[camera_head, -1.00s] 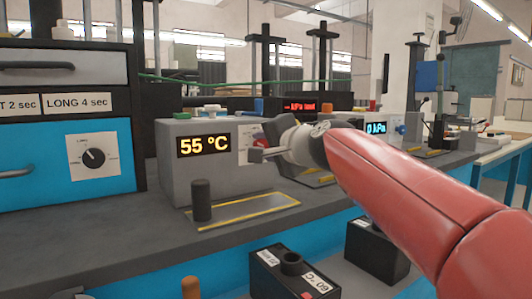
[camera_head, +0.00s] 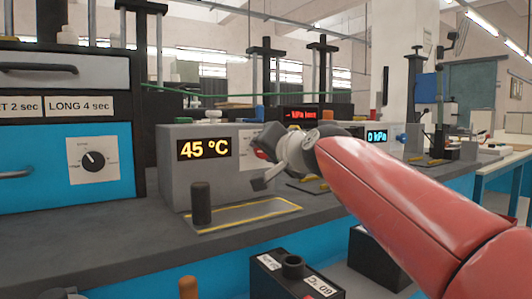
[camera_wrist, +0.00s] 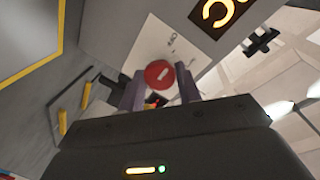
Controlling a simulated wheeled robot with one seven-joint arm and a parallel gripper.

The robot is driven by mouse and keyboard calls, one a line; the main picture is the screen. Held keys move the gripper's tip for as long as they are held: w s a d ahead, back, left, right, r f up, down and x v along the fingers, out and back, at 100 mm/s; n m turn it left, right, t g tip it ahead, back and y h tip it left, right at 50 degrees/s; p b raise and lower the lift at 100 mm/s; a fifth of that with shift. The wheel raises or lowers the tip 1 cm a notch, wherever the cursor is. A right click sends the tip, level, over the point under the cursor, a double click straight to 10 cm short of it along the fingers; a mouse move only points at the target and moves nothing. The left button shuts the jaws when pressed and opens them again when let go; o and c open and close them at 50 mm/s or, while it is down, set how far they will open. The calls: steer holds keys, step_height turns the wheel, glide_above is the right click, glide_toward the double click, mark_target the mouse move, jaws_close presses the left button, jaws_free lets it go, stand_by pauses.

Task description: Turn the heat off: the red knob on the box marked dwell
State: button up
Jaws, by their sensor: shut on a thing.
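The red knob (camera_wrist: 158,74) sits on a white plate on the front of the grey box (camera_head: 168,160), whose display (camera_head: 203,148) reads 45 °C. In the wrist view the knob is between my fingertips, with a pale mark across its face. My gripper (camera_head: 262,163) is shut on the knob and partly hides it and its plate in the head view. The gripper also shows in the wrist view (camera_wrist: 158,88). I cannot read the word dwell on any box.
A blue cabinet (camera_head: 112,195) with a black dial (camera_head: 93,161) stands at left, under LONG 4 sec and partly cut-off labels. A dark post (camera_head: 201,203) stands on the yellow-edged plate before the grey box. A kPa display (camera_head: 376,136) is at right.

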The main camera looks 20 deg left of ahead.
steer(key=shift+f, duration=0.25)
steer(key=o, duration=0.9)
steer(key=shift+o, duration=0.3)
steer(key=shift+r, duration=0.15)
steer(key=shift+d, duration=0.1)
steer(key=f+b+v, duration=0.1)
steer(key=b+v, duration=0.1)
steer(key=v, duration=0.5)
steer(key=shift+s+d+r, duration=0.2)
steer(key=shift+s+r, duration=0.05)
steer(key=shift+r, duration=0.25)
